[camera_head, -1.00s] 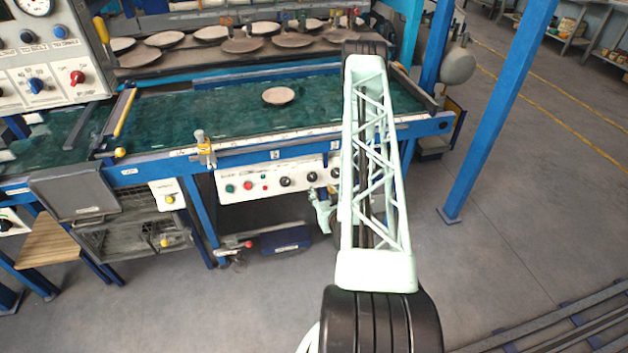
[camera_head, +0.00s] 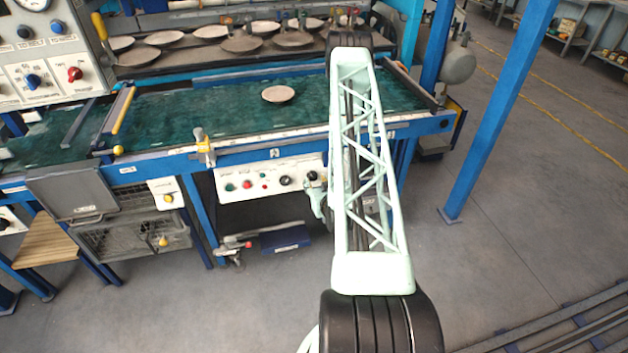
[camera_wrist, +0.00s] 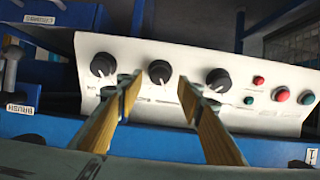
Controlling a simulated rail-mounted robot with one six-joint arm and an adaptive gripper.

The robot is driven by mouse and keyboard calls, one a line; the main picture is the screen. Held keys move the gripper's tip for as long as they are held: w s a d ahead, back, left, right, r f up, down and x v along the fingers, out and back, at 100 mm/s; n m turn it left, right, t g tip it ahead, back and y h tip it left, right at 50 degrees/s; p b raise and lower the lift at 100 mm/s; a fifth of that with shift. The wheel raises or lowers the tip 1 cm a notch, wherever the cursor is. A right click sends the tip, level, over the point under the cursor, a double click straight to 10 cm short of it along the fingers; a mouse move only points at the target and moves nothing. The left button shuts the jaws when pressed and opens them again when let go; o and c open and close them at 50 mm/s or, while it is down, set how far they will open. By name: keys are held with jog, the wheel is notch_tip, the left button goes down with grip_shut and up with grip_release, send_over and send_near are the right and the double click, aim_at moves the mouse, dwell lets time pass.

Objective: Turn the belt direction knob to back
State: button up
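A white control panel (camera_head: 232,196) is on the front of the blue machine frame. It carries a row of black knobs; the left knob (camera_head: 285,181) and the middle knob (camera_head: 312,176) show in the head view, and my arm hides the panel's right end. In the wrist view, turned upside down, three knobs show: one at left (camera_wrist: 104,65), one in the middle (camera_wrist: 159,72) and one at right (camera_wrist: 217,79). Labels are too small to read, so I cannot tell which sets belt direction. My gripper (camera_wrist: 159,86) is open and empty, its fingertips either side of the middle knob's line, apparently short of it.
Red button (camera_head: 248,185) and green button (camera_head: 230,187) share the panel with the knobs. Above it is a green belt (camera_head: 210,125) with one plate (camera_head: 278,94). A yellow-topped clamp (camera_head: 203,148) juts from the frame. The floor in front is clear.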

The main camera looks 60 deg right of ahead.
aim_at(313, 177)
jog(key=shift+x, duration=1.9)
jog(key=shift+c, duration=0.7)
jog(key=c, duration=0.7)
